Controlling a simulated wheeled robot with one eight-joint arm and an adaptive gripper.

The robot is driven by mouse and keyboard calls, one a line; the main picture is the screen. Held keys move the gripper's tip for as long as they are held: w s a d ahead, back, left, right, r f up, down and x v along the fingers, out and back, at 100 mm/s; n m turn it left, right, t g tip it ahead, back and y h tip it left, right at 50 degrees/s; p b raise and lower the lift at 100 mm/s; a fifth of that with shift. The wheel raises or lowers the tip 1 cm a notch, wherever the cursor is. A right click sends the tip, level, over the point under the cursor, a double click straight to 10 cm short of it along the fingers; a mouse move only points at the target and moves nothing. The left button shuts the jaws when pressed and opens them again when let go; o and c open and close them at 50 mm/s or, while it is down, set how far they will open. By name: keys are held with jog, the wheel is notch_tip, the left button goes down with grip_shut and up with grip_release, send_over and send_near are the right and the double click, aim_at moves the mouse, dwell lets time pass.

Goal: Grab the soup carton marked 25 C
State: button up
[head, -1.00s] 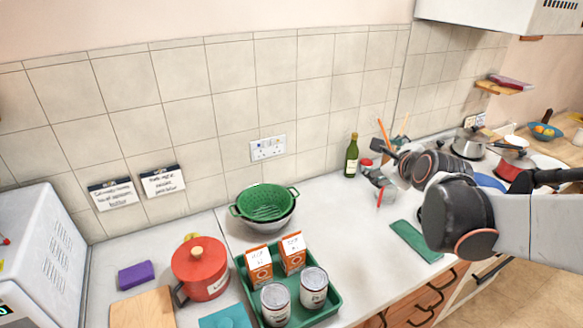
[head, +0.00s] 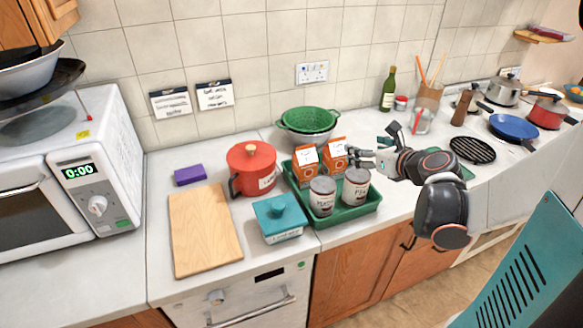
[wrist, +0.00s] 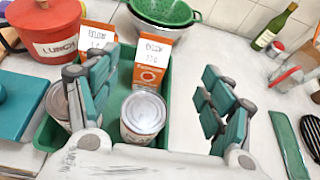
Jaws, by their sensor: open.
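Two orange soup cartons stand upright in a green tray (head: 345,217), the left carton (head: 305,168) and the right carton (head: 335,157). In the wrist view the right carton (wrist: 149,76) carries a white label whose figures are too blurred to read surely. The left carton (wrist: 98,37) is partly hidden by a finger, and its label is only partly legible. My gripper (head: 366,158) is open and empty, just right of the right carton. In the wrist view my gripper (wrist: 160,95) has its teal-padded fingers wide apart, with the right carton ahead between them.
Two cans (head: 322,197) (head: 356,188) stand at the tray's front. A green colander (head: 307,120) is behind it, a red pot (head: 252,170) and teal dish (head: 280,218) to its left. A bottle (head: 388,90) stands at the back right.

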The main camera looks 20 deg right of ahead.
jog(key=b, duration=0.2)
send_near(338, 140)
jog(key=w+f, duration=0.2)
jog(key=shift+r+b+x, duration=0.25)
jog(key=shift+b+x, duration=0.3)
jog(key=shift+x, duration=1)
jog(key=shift+r+b+x, duration=0.2)
jog(key=shift+b+x, duration=0.35)
jog(key=shift+x, duration=1)
jog(key=shift+w+a, duration=0.1)
jog(key=shift+w, duration=0.05)
jog(key=shift+c, duration=0.6)
grip_shut()
